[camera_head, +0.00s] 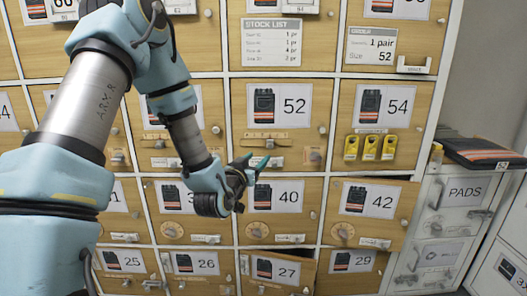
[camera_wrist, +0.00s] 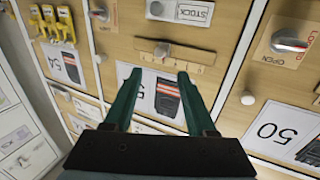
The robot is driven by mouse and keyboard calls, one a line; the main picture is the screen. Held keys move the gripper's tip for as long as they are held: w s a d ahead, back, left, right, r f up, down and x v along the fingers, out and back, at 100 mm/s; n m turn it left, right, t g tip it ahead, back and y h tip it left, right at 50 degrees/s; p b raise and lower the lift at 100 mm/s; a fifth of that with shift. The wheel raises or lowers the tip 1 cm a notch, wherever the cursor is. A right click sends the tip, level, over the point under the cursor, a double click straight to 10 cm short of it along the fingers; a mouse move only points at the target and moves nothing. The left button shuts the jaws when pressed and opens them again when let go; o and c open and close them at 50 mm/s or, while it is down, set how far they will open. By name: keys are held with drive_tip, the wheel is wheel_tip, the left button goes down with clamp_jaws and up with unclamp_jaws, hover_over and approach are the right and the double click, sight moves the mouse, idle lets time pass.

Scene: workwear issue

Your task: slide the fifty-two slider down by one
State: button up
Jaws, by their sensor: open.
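The fifty-two locker door (camera_head: 312,95) is light wood with a label reading 52 and a pad picture. My gripper (camera_head: 257,162) is open and empty, just below the strip in the head view. Its green fingers (camera_wrist: 157,80) straddle part of the 52 label (camera_wrist: 146,97). I cannot read the slider's mark.
Door 54 (camera_head: 407,98) at the right carries yellow tags (camera_head: 369,148). A stock list (camera_head: 271,43) hangs above. Doors 42 (camera_head: 400,222) and 27 (camera_head: 304,270) look slightly ajar. Grey PADS drawers (camera_head: 458,203) stand right.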

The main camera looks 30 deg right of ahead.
sight(270, 146)
drive_tip(key=p+x, duration=0.1)
drive_tip(key=x, duration=0.8)
drive_tip(key=shift+w+d+p, duration=0.2)
drive_tip(key=shift+w+p, duration=0.05)
drive_tip(key=shift+p, duration=0.05)
clamp_jaws()
idle(1.0)
